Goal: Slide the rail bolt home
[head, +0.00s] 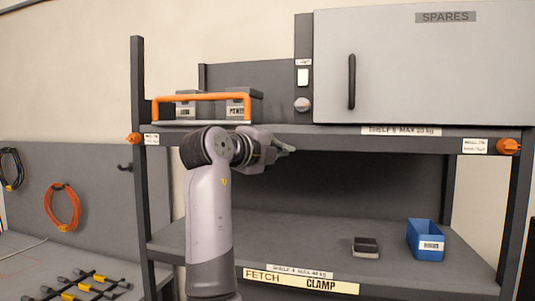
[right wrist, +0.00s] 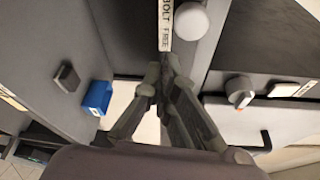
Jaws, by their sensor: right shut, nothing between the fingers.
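In the right wrist view a rounded pale grey knob (right wrist: 190,20) sits on the dark shelf beam, beside a white label (right wrist: 166,22) that reads "BOLT FREE"; I take this knob to be the rail bolt's. I cannot make the knob out in the head view, where my right arm covers part of the beam. My right gripper (head: 288,150) is at the front of the upper shelf edge. In the right wrist view its fingers (right wrist: 166,72) are closed together and empty, below the label and apart from the knob. My left gripper is in neither view.
Orange knobs mark the upper shelf's left end (head: 132,138) and right end (head: 508,147). An orange-handled carrier (head: 203,97) and the grey SPARES cabinet (head: 430,70) stand on that shelf. A blue bin (head: 425,240) and dark block (head: 366,245) sit on the otherwise clear lower shelf.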

